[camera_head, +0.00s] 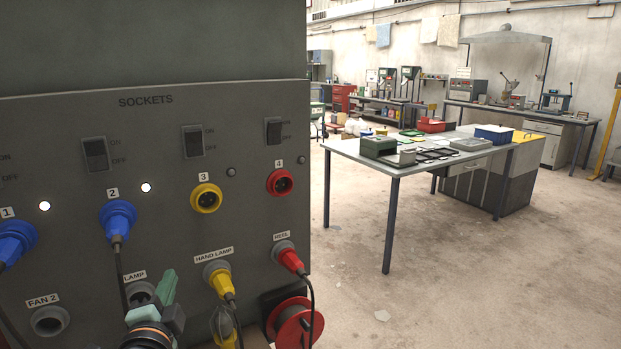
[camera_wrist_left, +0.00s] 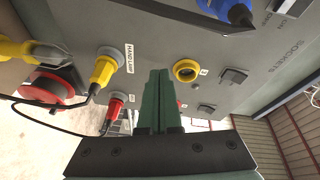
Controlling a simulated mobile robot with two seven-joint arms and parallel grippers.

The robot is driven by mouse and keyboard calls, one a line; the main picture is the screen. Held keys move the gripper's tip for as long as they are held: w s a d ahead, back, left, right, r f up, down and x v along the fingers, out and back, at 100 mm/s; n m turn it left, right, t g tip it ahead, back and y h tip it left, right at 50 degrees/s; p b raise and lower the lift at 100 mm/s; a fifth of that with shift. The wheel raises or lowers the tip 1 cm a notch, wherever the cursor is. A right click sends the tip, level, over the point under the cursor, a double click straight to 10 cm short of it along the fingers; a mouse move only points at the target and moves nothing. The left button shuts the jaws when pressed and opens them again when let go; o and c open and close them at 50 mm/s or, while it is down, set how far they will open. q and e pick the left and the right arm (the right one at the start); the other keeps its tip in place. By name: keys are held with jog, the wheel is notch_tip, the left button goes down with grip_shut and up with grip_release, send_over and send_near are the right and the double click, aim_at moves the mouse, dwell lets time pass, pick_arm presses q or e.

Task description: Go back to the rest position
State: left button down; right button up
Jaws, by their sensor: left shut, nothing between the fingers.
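My left gripper (camera_head: 168,283) is low in front of the socket panel (camera_head: 150,240) in the head view, beside the lamp holder. In the left wrist view its green fingers (camera_wrist_left: 158,85) are closed together with nothing between them. They point toward the panel, apart from the plugs. A blue plug (camera_head: 118,219) sits in socket 2, and another blue plug (camera_head: 14,241) sits in socket 1. The yellow socket 3 (camera_head: 206,198) and red socket 4 (camera_head: 280,182) are empty. My right gripper is in neither view.
A yellow plug (camera_head: 222,281) and red plug (camera_head: 290,259) sit in holders below, with hanging cables. A red cable reel (camera_head: 296,325) is at the panel's lower right. A workbench (camera_head: 350,149) stands farther right, with open floor in front.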

pick_arm(q)
jog(key=s+d+f+n+g+h, duration=0.1)
jog(key=s+d+f, duration=0.1)
jog(key=f, duration=0.5)
jog(key=s+d+f+n+g+h, duration=0.1)
jog(key=s+f+g+h, duration=0.1)
jog(key=f, duration=0.5)
jog(key=s+d+f+n+g+h+p, duration=0.1)
jog(key=s+f+n, duration=0.3)
jog(key=s+f, duration=0.6)
jog(key=s+d+f+n+g+h, duration=0.2)
jog(key=s+d+f+n+g, duration=0.1)
jog(key=s+f, duration=0.8)
jog(key=shift+s+d+f+n+g+p, duration=0.3)
jog(key=shift+d+f+n+g+p, duration=0.15)
jog(key=shift+d+n, duration=0.35)
jog(key=shift+a, duration=0.1)
